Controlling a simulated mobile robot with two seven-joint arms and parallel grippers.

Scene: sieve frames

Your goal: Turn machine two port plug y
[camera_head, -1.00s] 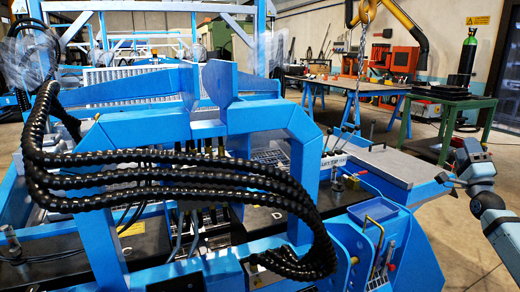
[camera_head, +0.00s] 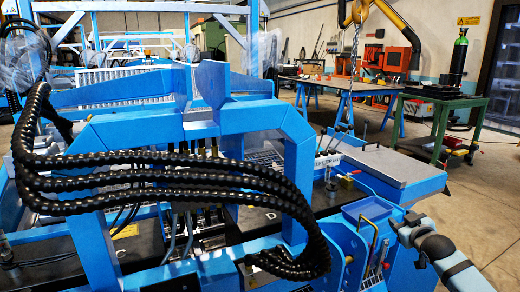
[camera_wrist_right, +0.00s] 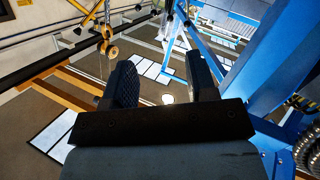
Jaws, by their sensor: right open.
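A large blue machine (camera_head: 110,215) fills the left and middle of the head view. I cannot tell which part of it is the port plug. A yellow handle (camera_head: 374,232) and a red-handled piece (camera_head: 381,250) stand at a blue box on its right end. My right gripper (camera_head: 393,224) is just right of this box, with its arm coming from the lower right. In the right wrist view my right gripper (camera_wrist_right: 164,78) is open, with nothing between its two dark fingers. Whether it touches the machine cannot be told. My left gripper is not in view.
Thick black ribbed hoses (camera_head: 180,180) loop across the machine's front. A grey plate (camera_head: 375,163) tops its right end. A workbench (camera_head: 330,82) and a green trolley (camera_head: 440,100) stand behind. Open floor (camera_head: 475,190) lies to the right.

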